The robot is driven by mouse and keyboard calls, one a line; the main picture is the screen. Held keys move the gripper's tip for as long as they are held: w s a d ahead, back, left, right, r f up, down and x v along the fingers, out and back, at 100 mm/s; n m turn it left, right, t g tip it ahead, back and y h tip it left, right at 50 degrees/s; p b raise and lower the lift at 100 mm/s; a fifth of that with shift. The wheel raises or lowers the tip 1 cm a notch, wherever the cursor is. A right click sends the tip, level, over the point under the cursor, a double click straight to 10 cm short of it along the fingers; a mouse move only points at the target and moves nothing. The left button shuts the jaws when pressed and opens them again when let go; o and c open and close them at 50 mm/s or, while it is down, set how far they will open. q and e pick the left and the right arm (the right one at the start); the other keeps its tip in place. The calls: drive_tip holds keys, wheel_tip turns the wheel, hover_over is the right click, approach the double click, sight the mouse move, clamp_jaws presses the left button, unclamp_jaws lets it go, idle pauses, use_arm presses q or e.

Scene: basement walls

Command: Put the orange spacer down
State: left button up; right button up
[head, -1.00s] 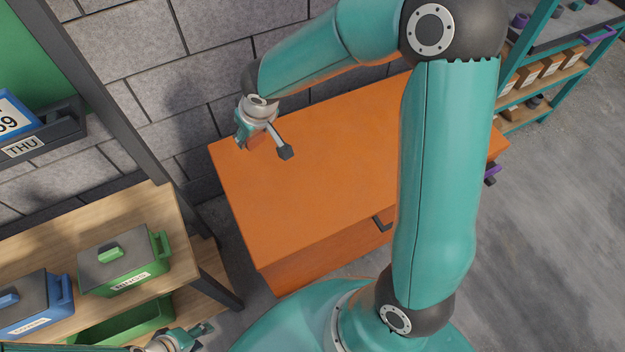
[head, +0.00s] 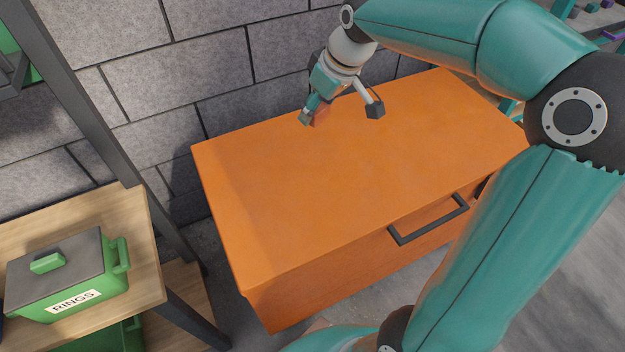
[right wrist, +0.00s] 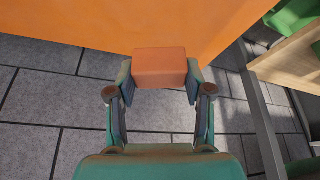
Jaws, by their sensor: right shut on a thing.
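The orange spacer (right wrist: 160,68) is a small block between the fingers of my right gripper (right wrist: 158,88) in the right wrist view. In the head view the right gripper (head: 340,113) is over the back edge of the orange cabinet top (head: 300,190). The spacer (head: 321,116) shows only partly there, behind a finger. The right gripper is shut on the spacer. I cannot tell whether the spacer touches the cabinet top. My left gripper is not in view now.
The cabinet top is bare, with a dark handle (head: 428,220) on its front. A wooden shelf (head: 130,225) at the left bears a green box labelled RINGS (head: 70,275). A block wall (head: 210,60) stands behind the cabinet. A teal rack (head: 570,15) is at the far right.

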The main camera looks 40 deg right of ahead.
sight(312, 174)
wheel_tip(312, 174, down, 19)
drive_tip(key=b, duration=0.5)
drive_tip(key=shift+r, duration=0.2)
drive_tip(key=o, duration=1.1)
drive_tip(key=shift+f, duration=0.1)
drive_tip(key=shift+s+r, duration=0.1)
drive_tip(key=shift+r, duration=0.4)
drive_tip(key=p+v, duration=0.3)
drive_tip(key=v, duration=0.8)
drive_tip(key=shift+r, duration=0.1)
